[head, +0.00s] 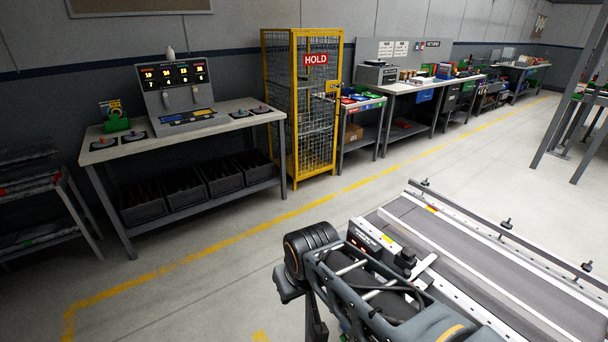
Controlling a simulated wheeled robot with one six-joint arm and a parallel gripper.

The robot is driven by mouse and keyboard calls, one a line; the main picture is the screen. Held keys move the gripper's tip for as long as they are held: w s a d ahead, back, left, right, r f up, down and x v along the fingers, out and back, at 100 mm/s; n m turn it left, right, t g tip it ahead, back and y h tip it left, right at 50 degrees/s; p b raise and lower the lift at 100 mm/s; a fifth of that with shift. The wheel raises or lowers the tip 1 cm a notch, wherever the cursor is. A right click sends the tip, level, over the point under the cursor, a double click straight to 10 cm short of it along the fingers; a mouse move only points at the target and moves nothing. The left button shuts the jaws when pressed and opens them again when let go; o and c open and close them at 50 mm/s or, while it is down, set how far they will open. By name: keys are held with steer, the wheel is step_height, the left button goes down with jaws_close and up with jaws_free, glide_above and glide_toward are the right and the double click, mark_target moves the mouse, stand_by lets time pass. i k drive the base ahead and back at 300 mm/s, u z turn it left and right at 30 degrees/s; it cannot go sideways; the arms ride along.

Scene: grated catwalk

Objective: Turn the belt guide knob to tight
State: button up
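A conveyor belt (480,251) runs from the middle toward the lower right, with a guide rail (540,243) along its far side. Small black knobs stand along this rail: one at its far left end (424,183), one midway (506,224) and one near the right edge (587,266). A further dark knob-like part (408,255) shows at the near side, close to my arm. I cannot tell which is the belt guide knob, or how any is turned. My folded arm covers part of the conveyor's near side. My gripper is not visible.
A bench (184,135) with a display panel (178,88) stands at the left, beside a yellow cage (301,105) marked HOLD. More benches (410,88) line the wall. Open floor (215,280) lies left of the conveyor, crossed by a yellow line.

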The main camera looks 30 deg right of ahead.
mark_target(408, 252)
steer(key=z, duration=2.05)
